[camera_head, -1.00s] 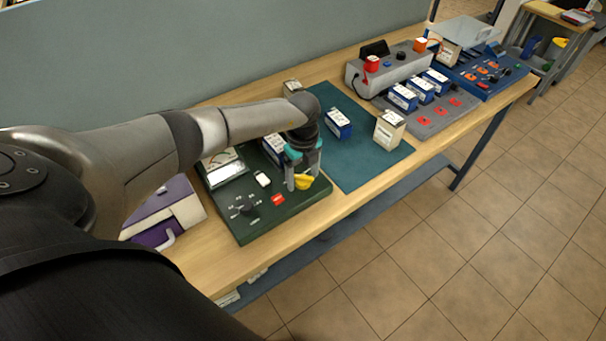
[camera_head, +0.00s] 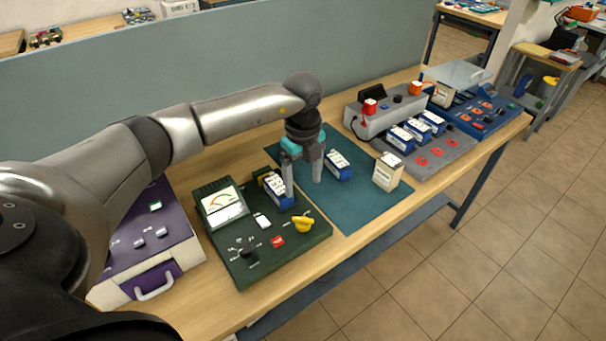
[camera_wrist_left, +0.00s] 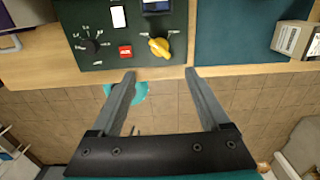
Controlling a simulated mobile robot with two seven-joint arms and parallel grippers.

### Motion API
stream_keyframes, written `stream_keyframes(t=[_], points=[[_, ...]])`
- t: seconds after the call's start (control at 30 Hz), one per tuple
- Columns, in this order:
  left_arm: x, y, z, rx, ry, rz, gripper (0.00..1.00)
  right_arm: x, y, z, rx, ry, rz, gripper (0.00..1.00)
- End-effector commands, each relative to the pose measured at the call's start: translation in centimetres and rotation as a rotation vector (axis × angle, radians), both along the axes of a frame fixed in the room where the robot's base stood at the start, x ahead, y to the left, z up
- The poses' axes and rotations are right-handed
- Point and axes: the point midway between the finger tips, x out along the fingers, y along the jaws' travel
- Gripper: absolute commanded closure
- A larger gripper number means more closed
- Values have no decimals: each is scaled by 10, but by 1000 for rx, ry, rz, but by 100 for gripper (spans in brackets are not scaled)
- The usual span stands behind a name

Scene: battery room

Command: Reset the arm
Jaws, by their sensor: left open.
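My left gripper (camera_head: 303,180) is open and empty, pointing down above the bench in the head view. Its fingers hang near the boundary of the green tester (camera_head: 262,272) and the teal mat (camera_head: 356,214). The tester's yellow knob (camera_head: 302,224) is uncovered, below and apart from the fingertips. In the left wrist view my two fingers (camera_wrist_left: 160,72) are spread, with the yellow knob (camera_wrist_left: 159,46) just beyond and between their tips. My right gripper is not in view.
A purple case (camera_head: 150,245) stands left of the tester. On the mat are a blue battery (camera_head: 338,165) and a cream battery (camera_head: 387,171). A grey charger (camera_head: 432,152) and a blue panel (camera_head: 480,112) stand farther right. A partition (camera_head: 230,65) runs behind the bench.

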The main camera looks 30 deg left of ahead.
Motion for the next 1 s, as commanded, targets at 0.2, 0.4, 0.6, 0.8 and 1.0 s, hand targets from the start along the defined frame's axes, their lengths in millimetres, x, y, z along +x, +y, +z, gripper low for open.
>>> stream_keyframes(t=[0.2, 0.4, 0.6, 0.8, 1.0], points=[[0, 0, 12, 0, 0, 1, 21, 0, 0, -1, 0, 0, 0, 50], [0, 0, 12, 0, 0, 1, 21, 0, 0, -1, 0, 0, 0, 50], [0, 0, 12, 0, 0, 1, 21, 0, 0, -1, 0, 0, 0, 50], [0, -17, 7, -53, -15, -36, 21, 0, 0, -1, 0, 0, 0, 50], [-1, -129, -1, -419, -148, -223, 21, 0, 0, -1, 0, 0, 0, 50]])
